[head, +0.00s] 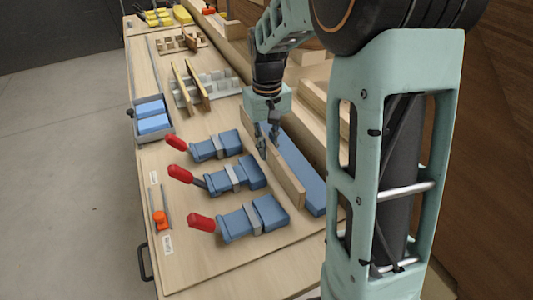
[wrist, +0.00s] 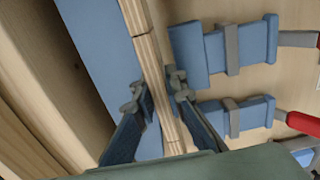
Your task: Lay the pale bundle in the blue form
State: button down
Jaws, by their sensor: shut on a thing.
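The pale bundle (head: 286,182) is a long stack of thin wood strips. My gripper (head: 267,138) is shut on it from above, with one finger on each side; the grip also shows in the wrist view (wrist: 157,92). The strip edges of the bundle show there (wrist: 140,32). The long blue form (head: 308,180) lies beside the bundle, to its right in the head view, and runs along it. In the wrist view the form (wrist: 98,45) is left of the bundle. I cannot tell whether the bundle touches the form or the table.
Several blue clamps with red handles (head: 237,218) lie close to the bundle's left. A grey bin of blue blocks (head: 153,121) stands at the table's left edge. A slotted rack (head: 208,88) is farther back. Wooden boards (head: 313,100) lie right of my gripper.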

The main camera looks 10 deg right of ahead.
aim_at(267, 140)
notch_tip(267, 140, down, 2)
jog(key=shift+w+f, duration=0.1)
jog(key=shift+f, duration=0.1)
jog(key=shift+f, duration=0.1)
jog(key=shift+f+b, duration=0.4)
jog(key=shift+f, duration=0.1)
jog(key=c, duration=2)
grip_release()
jog(key=shift+o, duration=0.2)
notch_tip(267, 140, up, 13)
jog(key=shift+r+p, duration=0.15)
jog(key=shift+p, duration=0.2)
